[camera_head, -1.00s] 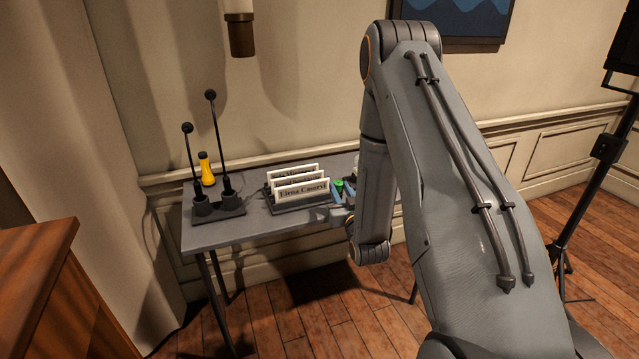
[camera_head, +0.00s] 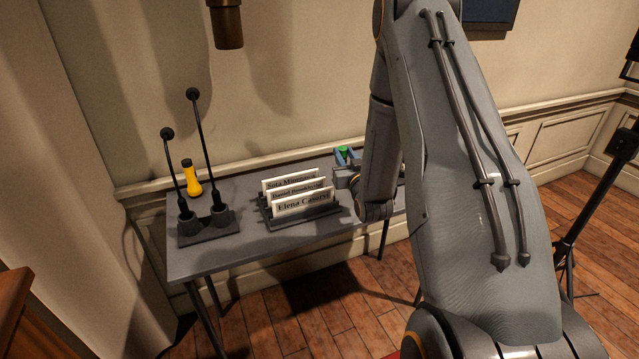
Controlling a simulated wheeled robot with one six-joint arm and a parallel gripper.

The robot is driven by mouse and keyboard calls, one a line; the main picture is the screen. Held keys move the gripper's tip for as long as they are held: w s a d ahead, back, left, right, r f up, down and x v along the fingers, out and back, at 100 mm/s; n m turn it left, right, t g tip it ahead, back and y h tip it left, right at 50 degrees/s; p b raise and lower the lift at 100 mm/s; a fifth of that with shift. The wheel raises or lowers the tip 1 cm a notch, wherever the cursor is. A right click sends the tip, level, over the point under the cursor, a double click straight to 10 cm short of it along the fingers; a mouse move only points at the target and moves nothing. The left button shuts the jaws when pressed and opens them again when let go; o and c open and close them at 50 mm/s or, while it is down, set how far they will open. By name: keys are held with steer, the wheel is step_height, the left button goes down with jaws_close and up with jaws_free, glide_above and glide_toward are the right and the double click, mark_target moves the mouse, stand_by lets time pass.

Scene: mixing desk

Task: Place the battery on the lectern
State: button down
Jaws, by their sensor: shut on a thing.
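My gripper (camera_head: 346,156) is over the back right part of the grey table, just behind and right of the name-card rack. Its blue-grey fingers are shut on a small green-topped thing, which looks like the battery (camera_head: 344,149). Only the battery's top shows; the fingers and my arm hide the rest. I cannot tell whether it is clear of the tabletop. A brown wooden piece of furniture, which looks like the lectern (camera_head: 12,300), shows only as a corner at the lower left edge, far from my gripper.
A black stand (camera_head: 590,210) is at the right. Wooden floor lies bare in front of the table.

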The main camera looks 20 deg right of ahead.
steer(key=shift+w+f, duration=0.1)
steer(key=shift+f, duration=0.35)
step_height(320, 180, down, 5)
steer(key=b, duration=0.3)
steer(key=shift+a+b, duration=0.1)
steer(key=shift+b, duration=0.25)
steer(key=shift+f+b, duration=1.25)
steer(key=shift+f, duration=0.75)
steer(key=shift+f, duration=0.2)
steer(key=c, duration=1.4)
jaws_free()
steer(key=shift+c, duration=0.2)
steer(key=shift+a, duration=0.15)
